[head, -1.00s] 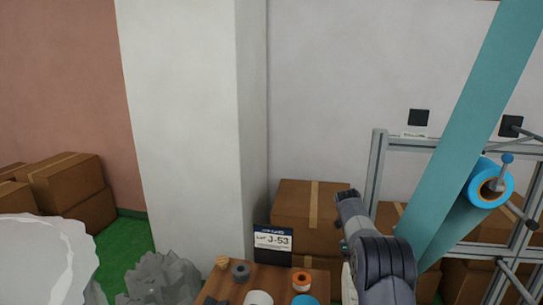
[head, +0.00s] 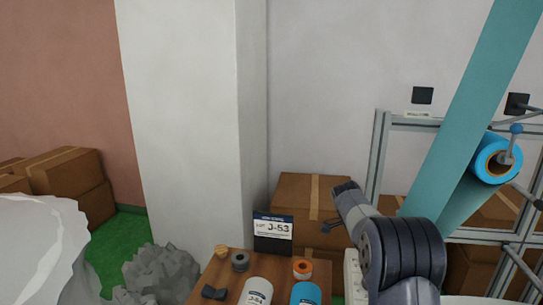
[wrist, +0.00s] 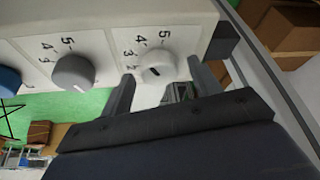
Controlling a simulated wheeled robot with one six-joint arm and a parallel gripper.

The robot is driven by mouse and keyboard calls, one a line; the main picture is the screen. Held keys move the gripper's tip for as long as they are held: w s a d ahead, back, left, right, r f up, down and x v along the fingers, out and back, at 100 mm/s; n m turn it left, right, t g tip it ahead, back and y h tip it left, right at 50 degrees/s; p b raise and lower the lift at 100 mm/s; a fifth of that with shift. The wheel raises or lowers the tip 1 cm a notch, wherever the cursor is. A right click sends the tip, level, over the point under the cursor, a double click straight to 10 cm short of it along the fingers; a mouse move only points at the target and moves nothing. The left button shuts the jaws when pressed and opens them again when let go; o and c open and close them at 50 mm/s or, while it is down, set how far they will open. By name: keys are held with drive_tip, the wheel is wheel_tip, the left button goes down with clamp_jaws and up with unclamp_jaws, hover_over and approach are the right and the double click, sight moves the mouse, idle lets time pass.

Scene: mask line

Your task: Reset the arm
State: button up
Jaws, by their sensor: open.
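My gripper (wrist: 162,74) shows in the wrist view with its two fingers apart and nothing clamped between them. A white knob (wrist: 155,66) on a pale control panel (wrist: 110,20) appears between the fingertips; I cannot tell whether they touch it. A grey knob (wrist: 75,72) and a blue knob (wrist: 8,80) sit to its left, with numbers around the dials.
A metal frame (head: 378,160) carries a blue roll (head: 495,158) with a teal sheet (head: 470,120). Cardboard boxes (head: 295,205) stand behind. A white pillar (head: 190,120) rises left of the table.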

drive_tip(key=n+t, duration=0.1)
drive_tip(key=n, duration=0.4)
drive_tip(key=shift+s+d+t+y, duration=0.1)
drive_tip(key=shift+s+t+y, duration=0.1)
drive_tip(key=shift+t+y, duration=0.2)
drive_tip(key=shift+n+t+y+p, duration=0.4)
drive_tip(key=shift+n+t+y, duration=0.25)
drive_tip(key=shift+n, duration=1.55)
